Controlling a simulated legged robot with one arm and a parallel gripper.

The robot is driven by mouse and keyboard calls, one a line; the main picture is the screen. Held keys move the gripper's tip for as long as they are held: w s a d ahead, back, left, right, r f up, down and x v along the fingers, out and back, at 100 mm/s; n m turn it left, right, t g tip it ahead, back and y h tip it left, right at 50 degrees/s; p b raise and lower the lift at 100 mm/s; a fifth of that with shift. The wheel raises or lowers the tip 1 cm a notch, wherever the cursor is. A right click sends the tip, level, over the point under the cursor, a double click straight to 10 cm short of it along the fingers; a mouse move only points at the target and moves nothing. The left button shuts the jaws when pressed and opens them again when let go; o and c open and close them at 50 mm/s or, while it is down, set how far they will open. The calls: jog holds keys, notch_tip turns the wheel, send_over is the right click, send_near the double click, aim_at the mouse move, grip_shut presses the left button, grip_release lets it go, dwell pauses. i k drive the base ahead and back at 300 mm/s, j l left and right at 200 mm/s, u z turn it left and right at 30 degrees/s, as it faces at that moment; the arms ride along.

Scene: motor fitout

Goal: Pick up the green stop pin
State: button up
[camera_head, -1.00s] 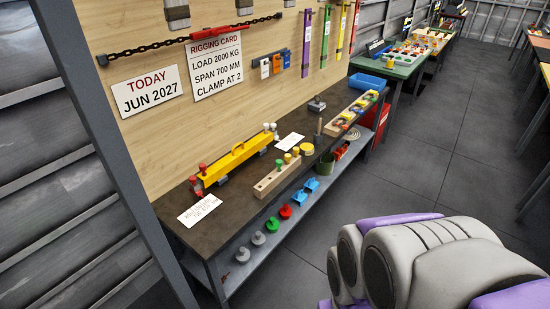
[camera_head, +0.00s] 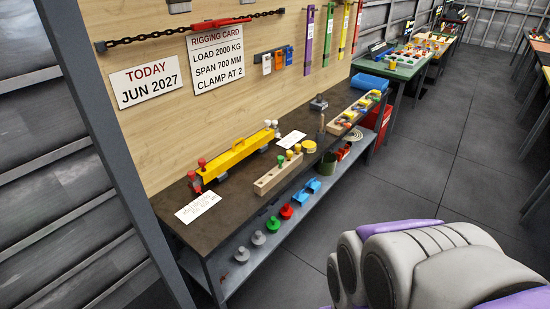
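A green knob-like piece with a short stem (camera_head: 272,224) stands on the lower shelf of the bench, between a grey piece and a red one. It may be the green stop pin; it is too small to be sure. Small coloured pegs stand in a wooden block (camera_head: 270,182) on the bench top, and one may be greenish. My gripper's fingers are not in view; only grey and purple parts of my arm fill the lower right. Nothing visible touches the green piece.
The dark bench top (camera_head: 232,217) carries a yellow beam (camera_head: 236,157), a white card (camera_head: 202,206) and a longer peg block (camera_head: 352,117). Grey pieces (camera_head: 258,238), a red piece (camera_head: 287,211) and blue brackets (camera_head: 306,191) share the shelf. The floor to the right is clear.

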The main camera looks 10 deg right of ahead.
aim_at(280, 158)
jog(key=i+l+u, duration=0.15)
jog(key=l, duration=0.15)
jog(key=i+l+u, duration=0.1)
jog(key=l, duration=0.2)
jog(key=i+l+u, duration=0.15)
jog(key=l, duration=0.2)
jog(key=i+l+u, duration=0.1)
jog(key=i+u, duration=0.3)
jog(key=i, duration=0.5)
